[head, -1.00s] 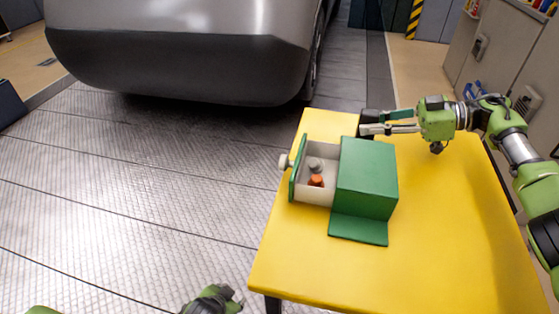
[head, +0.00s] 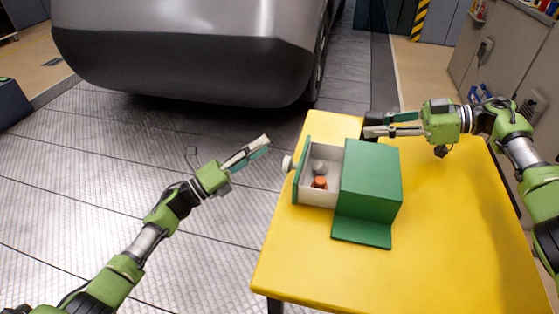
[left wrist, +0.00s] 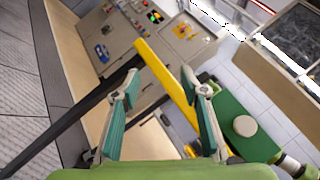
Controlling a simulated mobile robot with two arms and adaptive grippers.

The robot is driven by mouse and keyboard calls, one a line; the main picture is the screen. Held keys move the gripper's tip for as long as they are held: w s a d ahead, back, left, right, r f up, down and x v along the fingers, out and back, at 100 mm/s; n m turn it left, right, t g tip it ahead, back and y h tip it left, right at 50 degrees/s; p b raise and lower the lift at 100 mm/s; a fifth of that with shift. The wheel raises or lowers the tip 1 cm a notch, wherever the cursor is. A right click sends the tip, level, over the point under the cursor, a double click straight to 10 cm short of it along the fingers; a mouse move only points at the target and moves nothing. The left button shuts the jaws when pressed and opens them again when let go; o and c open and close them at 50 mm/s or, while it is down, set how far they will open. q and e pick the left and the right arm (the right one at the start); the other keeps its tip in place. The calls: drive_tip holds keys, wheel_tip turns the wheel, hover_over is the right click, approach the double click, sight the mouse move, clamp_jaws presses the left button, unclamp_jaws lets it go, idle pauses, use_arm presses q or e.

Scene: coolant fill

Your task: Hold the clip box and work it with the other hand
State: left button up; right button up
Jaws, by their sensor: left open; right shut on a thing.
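The green clip box (head: 370,178) stands on the yellow table. Its drawer (head: 317,200) is pulled out to the left, with a green front and a pale knob (head: 287,163). An orange piece (head: 319,183) and a grey piece (head: 320,167) lie in the drawer. My right gripper (head: 368,131) is shut at the back of the box, on a black part (head: 380,122) there; the exact contact is hidden. My left gripper (head: 266,143) is left of the knob, apart from it. In the left wrist view its fingers (left wrist: 160,95) are open and empty, and the knob (left wrist: 245,126) shows to their right.
The yellow table (head: 440,240) has free room at the front and right. A grey car (head: 185,50) stands behind on the left. Grey cabinets (head: 505,60) stand at the right. The floor left of the table is clear.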

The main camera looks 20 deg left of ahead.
use_arm(q)
drive_tip(key=s+r+m+g+h, duration=0.45)
drive_tip(key=m+g, duration=0.25)
drive_tip(key=m, duration=0.4)
drive_tip(key=m+g, duration=0.9)
drive_tip(key=m, duration=0.2)
approach(284, 163)
drive_tip(key=shift+y, duration=0.25)
drive_tip(key=d, duration=0.6)
drive_tip(key=w+d, duration=0.1)
drive_tip(key=d, duration=0.1)
drive_tip(key=shift+d+f, duration=0.3)
drive_tip(key=shift+d, duration=0.1)
